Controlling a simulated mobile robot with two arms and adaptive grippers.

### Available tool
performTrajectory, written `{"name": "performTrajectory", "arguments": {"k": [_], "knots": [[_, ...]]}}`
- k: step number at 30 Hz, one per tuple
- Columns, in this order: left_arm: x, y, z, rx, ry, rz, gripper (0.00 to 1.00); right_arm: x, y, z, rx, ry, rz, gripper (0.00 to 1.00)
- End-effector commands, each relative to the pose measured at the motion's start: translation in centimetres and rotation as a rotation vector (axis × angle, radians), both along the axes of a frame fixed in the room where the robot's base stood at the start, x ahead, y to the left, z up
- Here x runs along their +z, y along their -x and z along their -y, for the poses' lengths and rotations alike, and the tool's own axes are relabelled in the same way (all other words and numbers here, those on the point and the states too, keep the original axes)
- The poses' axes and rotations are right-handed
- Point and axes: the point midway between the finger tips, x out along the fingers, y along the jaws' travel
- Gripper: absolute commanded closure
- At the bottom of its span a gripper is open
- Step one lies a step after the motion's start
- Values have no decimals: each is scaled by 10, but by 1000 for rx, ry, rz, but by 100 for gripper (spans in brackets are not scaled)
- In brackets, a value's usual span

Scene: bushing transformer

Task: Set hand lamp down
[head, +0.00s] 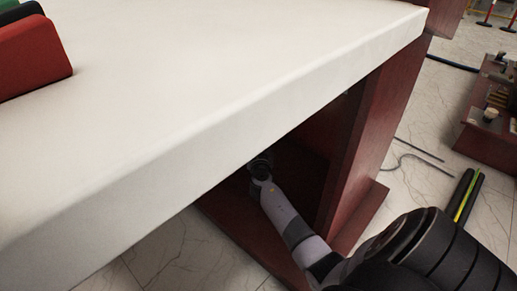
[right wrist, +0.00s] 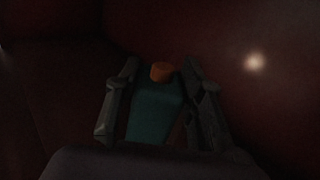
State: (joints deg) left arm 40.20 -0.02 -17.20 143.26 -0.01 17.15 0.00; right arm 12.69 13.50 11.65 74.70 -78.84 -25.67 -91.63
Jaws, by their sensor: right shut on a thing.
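In the right wrist view, my right gripper (right wrist: 162,82) has its two grey fingers on either side of a teal body with an orange knob, the hand lamp (right wrist: 155,110). The fingers are shut on it. The picture is dark, and the lamp's lower part is hidden behind the gripper's palm. In the head view, my right arm reaches under the white countertop (head: 200,85) into a red-brown wooden cabinet (head: 345,165). The gripper and lamp are hidden there. My left gripper is not in view.
Dark reddish cabinet walls (right wrist: 265,110) surround the gripper, with a bright spot on the right one. The countertop edge is close above my arm. A brown shelf unit (head: 490,140) with small items stands at right.

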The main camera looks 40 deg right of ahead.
Motion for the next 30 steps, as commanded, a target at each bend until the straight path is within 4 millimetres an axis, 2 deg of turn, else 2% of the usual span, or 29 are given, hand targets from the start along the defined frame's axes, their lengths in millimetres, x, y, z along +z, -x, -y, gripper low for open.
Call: {"name": "performTrajectory", "arguments": {"k": [10, 23, 24, 30], "knots": [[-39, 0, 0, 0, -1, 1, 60, -42, 0, 0, 0, 1, 1, 100], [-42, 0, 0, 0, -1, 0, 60, -46, 0, 0, 0, 1, 1, 100], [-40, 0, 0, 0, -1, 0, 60, -45, 0, 0, 0, 0, 0, 62], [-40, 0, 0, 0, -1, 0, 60, -45, 0, 0, 0, -1, -1, 48]]}}
